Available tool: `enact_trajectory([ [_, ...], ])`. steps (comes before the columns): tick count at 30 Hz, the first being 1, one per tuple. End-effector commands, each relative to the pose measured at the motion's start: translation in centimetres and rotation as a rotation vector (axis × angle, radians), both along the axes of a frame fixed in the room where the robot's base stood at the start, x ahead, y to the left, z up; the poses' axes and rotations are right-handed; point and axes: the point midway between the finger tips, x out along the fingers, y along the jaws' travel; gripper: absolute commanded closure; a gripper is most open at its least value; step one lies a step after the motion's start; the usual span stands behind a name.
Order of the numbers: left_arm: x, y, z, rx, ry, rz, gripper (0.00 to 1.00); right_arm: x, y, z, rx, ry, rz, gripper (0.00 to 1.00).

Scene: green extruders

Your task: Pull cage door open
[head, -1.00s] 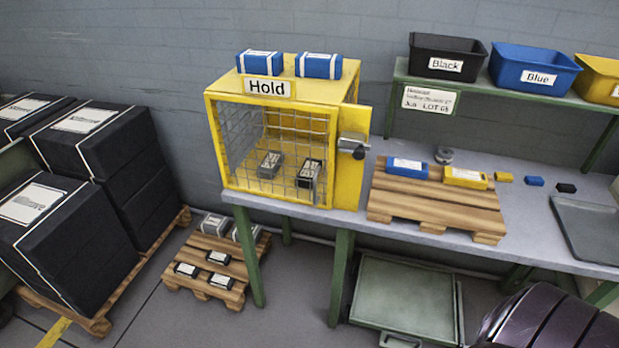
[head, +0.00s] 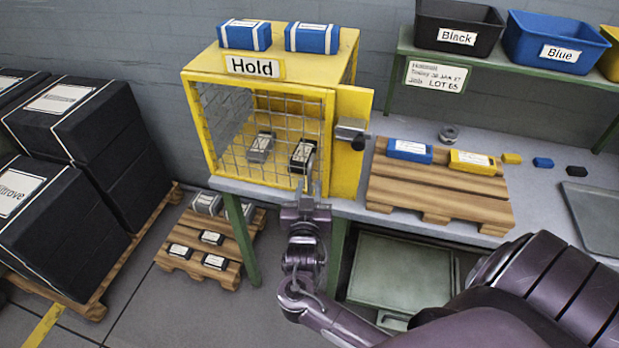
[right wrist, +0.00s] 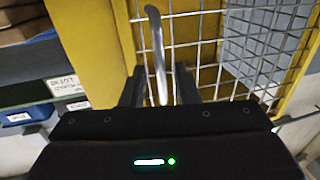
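The yellow cage (head: 190,95) labelled "Hold" stands on the bench. Its wire mesh door (head: 235,135) covers the front and looks closed. My right gripper (head: 307,190) is at the lower right part of the door front. In the right wrist view, a grey metal bar handle (right wrist: 157,50) rises between the two dark fingertips of my right gripper (right wrist: 158,85). The fingers are apart, with gaps visible beside the handle. A grey latch (head: 350,132) sits on the yellow panel right of the door. My left gripper is not in view.
A grey box (head: 261,147) and a black box (head: 303,155) are inside the cage. Two blue boxes (head: 312,39) lie on top. A wooden pallet (head: 440,197) with blue and yellow boxes stands close to the right. Below are a floor pallet (head: 185,232) and a green case (head: 400,275).

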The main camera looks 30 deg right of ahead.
Motion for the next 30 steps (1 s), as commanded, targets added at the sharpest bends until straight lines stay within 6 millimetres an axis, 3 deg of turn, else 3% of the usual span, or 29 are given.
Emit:
enact_trajectory([
  [6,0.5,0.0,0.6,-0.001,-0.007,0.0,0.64,1.9,-1.5,0.0,-0.001,0.001,0.001,0.72],
  [16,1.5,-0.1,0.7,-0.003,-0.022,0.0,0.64,2.2,-1.7,-0.1,0.001,0.002,0.001,0.72],
  [22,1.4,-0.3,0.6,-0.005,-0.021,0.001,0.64,2.2,-1.7,-0.1,0.001,0.002,0.001,0.98],
  [30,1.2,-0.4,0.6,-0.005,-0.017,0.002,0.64,2.2,-1.7,-0.1,0.001,0.002,0.001,1.0],
])
